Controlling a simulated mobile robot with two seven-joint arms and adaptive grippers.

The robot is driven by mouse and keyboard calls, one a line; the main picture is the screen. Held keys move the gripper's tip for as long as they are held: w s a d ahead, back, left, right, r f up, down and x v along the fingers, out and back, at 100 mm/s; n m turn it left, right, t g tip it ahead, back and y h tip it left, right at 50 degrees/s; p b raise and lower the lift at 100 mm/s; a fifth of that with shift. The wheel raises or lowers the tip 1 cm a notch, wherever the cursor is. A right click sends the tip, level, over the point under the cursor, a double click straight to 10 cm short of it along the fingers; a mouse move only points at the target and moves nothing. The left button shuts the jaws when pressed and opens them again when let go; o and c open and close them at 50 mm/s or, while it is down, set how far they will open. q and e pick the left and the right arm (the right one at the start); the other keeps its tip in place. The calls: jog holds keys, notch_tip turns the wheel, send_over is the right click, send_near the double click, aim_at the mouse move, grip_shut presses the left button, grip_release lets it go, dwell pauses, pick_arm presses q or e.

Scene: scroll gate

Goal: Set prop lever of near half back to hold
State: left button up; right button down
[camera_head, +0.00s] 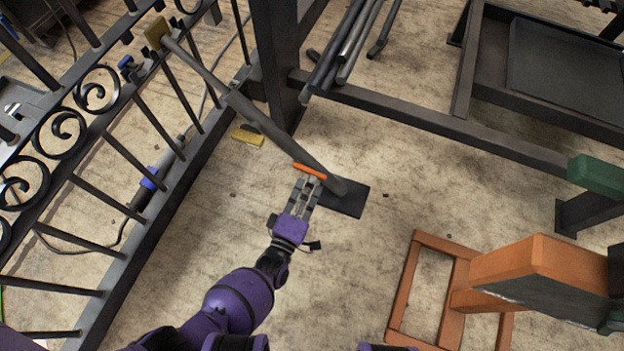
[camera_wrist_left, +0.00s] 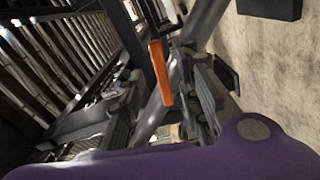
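The prop lever (camera_head: 309,172) is a short orange bar beside the lower end of a grey prop pole (camera_head: 265,125). The pole slants from the scroll gate half (camera_head: 150,110) down to a dark foot plate (camera_head: 346,200) on the floor. My left gripper (camera_head: 306,184) is right at the lever, its fingertips just below it in the head view. In the left wrist view, the orange lever (camera_wrist_left: 160,73) shows between the spread fingers (camera_wrist_left: 165,95), with the pole behind. Whether a finger touches the lever cannot be told. My right gripper is not in view.
A dark post (camera_head: 277,60) and a low rail (camera_head: 420,118) stand beyond the pole. Several loose dark bars (camera_head: 345,45) lie across the rail. An orange-brown wooden stand (camera_head: 500,275) is at the lower right. Bare floor (camera_head: 240,215) lies around the foot plate.

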aim_at(310, 171)
pick_arm(q)
jog(key=x, duration=0.2)
jog(key=shift+w+d+b, duration=0.1)
jog(key=shift+w+b, duration=0.15)
jog(key=shift+b, duration=0.1)
grip_shut()
